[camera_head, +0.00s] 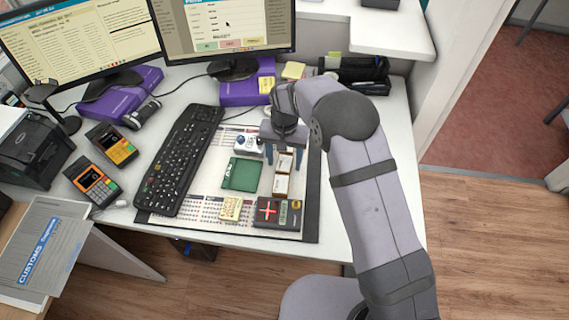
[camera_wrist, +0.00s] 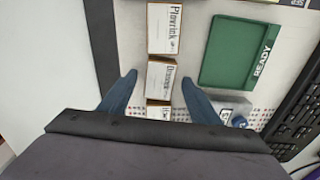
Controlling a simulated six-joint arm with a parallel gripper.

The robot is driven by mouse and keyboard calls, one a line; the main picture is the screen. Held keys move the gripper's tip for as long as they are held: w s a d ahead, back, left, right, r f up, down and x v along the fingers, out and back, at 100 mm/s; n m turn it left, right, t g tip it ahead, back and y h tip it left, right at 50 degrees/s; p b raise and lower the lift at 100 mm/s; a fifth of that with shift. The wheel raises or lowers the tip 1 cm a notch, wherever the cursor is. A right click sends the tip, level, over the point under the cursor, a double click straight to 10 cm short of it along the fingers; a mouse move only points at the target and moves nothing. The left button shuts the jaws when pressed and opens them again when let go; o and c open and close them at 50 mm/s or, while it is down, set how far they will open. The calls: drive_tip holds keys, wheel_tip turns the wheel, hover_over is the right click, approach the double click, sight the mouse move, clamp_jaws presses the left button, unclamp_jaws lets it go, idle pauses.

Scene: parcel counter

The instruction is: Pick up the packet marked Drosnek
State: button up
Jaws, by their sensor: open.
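The packet marked Drosnek (camera_wrist: 160,82) is a small white-topped box with brown edges, lying in a row of three packets in the wrist view. In the head view it appears to be the middle packet (camera_head: 284,163), partly below my gripper. My gripper (camera_wrist: 158,79) is open, its two blue fingers on either side of the Drosnek packet, with gaps to both sides. In the head view my gripper (camera_head: 285,153) hangs over the row. I cannot tell its exact height. The packet marked Plovrick (camera_wrist: 165,28) lies beyond it. A third packet (camera_wrist: 158,111) is mostly hidden by my gripper.
An empty green tray (camera_head: 241,174) marked READY lies left of the packets. A white and blue object (camera_head: 248,143) stands behind the tray. A dark box with a red cross (camera_head: 267,211) and a cream pad (camera_head: 231,207) lie in front. A keyboard (camera_head: 180,160) is further left.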

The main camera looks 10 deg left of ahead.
sight(285, 163)
drive_tip(key=shift+f, duration=0.5)
drive_tip(key=c, duration=1.2)
drive_tip(key=shift+r, duration=0.2)
wheel_tip(285, 163, up, 10)
drive_tip(key=b, duration=0.1)
drive_tip(key=shift+f, duration=0.15)
